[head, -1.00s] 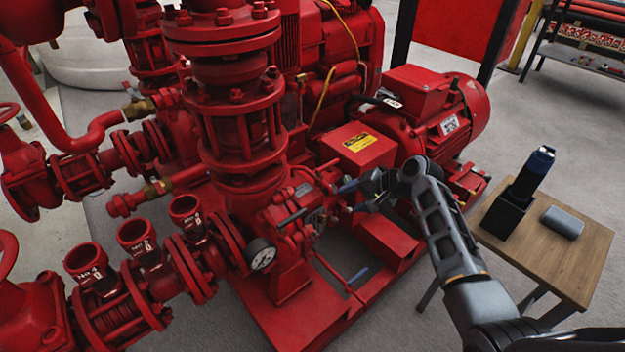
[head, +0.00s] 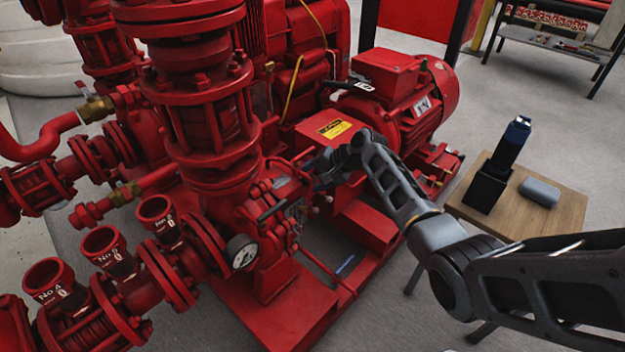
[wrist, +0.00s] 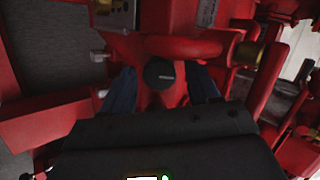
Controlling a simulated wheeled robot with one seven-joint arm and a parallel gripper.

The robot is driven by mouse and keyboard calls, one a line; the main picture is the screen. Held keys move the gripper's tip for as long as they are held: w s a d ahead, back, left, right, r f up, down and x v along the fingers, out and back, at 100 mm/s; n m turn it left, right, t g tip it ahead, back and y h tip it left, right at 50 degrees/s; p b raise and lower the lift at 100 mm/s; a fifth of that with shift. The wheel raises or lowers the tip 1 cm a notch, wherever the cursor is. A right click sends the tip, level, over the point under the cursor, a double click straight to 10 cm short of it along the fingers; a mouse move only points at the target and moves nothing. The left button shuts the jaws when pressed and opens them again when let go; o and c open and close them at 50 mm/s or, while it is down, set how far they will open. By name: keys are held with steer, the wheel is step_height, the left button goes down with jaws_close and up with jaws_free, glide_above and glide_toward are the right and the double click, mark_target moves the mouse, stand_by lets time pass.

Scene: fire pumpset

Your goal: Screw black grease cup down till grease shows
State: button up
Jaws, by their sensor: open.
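The black grease cup (wrist: 159,73) shows in the wrist view as a round dark cap with a small pale mark, on a red pump housing. My gripper (wrist: 162,88) is open, with one dark blue finger on each side of the cup. I cannot tell whether either finger touches it. In the head view my gripper (head: 314,172) reaches in beside the red pump casing (head: 258,215). The cup and fingertips cannot be made out there. No grease can be made out.
A pressure gauge (head: 242,251) and red flanged pipework stand left of my gripper. The red motor (head: 415,100) is behind it. A wooden table (head: 555,210) at right holds a black holder (head: 484,190) and a grey case (head: 539,191). A yellow label (head: 334,129) marks the guard.

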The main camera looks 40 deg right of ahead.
steer(key=shift+c, duration=0.3)
steer(key=c, duration=1)
steer(key=shift+m+p, duration=0.4)
steer(key=shift+p, duration=0.1)
steer(key=shift+o, duration=0.2)
steer(key=shift+a+m+p, duration=0.1)
steer(key=shift+m+p, duration=0.5)
steer(key=m+t+p, duration=0.1)
steer(key=m+p, duration=0.1)
steer(key=m, duration=0.1)
steer(key=shift+s+m+p, duration=0.15)
steer(key=shift+m+p, duration=0.15)
steer(key=m+t+p, duration=0.1)
steer(key=m+p, duration=0.1)
steer(key=m, duration=0.2)
steer(key=shift+s+f, duration=0.1)
steer(key=shift+f, duration=0.05)
steer(key=shift+f+m+t+h+p, duration=0.1)
steer(key=shift+m+t+h+p, duration=0.25)
steer(key=shift+m, duration=0.55)
steer(key=shift+m+t+h+p, duration=0.15)
steer(key=shift+m+p, duration=0.4)
steer(key=shift+m, duration=0.35)
